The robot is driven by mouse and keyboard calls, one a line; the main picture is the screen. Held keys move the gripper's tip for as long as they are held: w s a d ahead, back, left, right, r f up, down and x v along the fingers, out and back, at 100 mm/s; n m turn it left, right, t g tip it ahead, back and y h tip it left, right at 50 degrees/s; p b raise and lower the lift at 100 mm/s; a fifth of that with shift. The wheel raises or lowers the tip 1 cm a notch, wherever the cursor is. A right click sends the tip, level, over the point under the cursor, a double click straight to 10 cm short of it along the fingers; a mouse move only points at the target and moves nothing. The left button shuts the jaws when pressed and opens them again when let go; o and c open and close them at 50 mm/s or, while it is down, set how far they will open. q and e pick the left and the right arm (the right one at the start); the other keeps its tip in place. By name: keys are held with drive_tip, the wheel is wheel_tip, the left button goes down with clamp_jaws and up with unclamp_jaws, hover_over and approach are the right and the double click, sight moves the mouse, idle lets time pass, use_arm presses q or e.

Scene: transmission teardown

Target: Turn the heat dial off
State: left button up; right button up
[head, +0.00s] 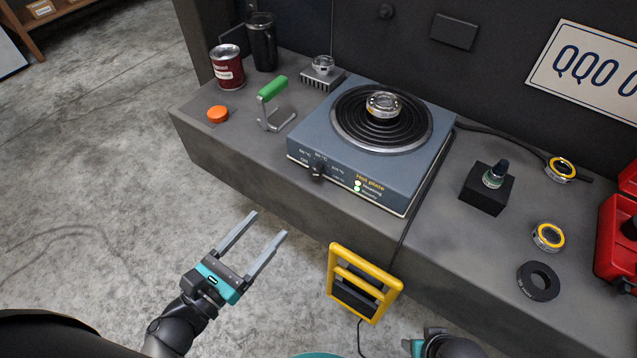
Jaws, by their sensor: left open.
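The heat dial (317,168) is a small black knob on the sloping front of the blue-grey hot plate (300,140). Temperature marks surround it; its pointer direction is too small to tell. Small indicator lights (357,186) glow beside the "Hot plate" lettering. A metal ring-shaped part (383,106) sits on the black coil. My left gripper (266,226) is open and empty, over the floor in front of the bench, below and left of the dial and apart from it. Of my right arm only a teal and dark piece shows at the bottom edge; its fingers are not visible.
A yellow-framed device (363,284) is at the bench's front edge, right of my left gripper. A green-handled metal piece (271,100) and an orange button (217,114) are left of the hot plate. A black block (487,190) and yellow-ringed parts (548,237) are right.

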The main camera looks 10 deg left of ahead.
sight(313, 174)
use_arm(q)
drive_tip(key=b+x, duration=0.1)
drive_tip(key=x, duration=1.3)
drive_tip(key=shift+w+d, duration=0.25)
drive_tip(key=shift+w, duration=0.25)
use_arm(e)
drive_tip(key=shift+w+a+r+t, duration=0.1)
drive_tip(key=shift+w+r, duration=0.1)
drive_tip(key=shift+r, duration=0.25)
drive_tip(key=shift+w+d+r+t, duration=0.1)
drive_tip(key=shift+w+r, duration=0.15)
drive_tip(key=shift+r, duration=0.15)
drive_tip(key=shift+w+a+r+t, duration=0.1)
drive_tip(key=shift+w+r, duration=0.1)
drive_tip(key=shift+r, duration=0.25)
use_arm(q)
drive_tip(key=shift+c, duration=0.4)
clamp_jaws()
use_arm(e)
drive_tip(key=shift+s+f, duration=0.15)
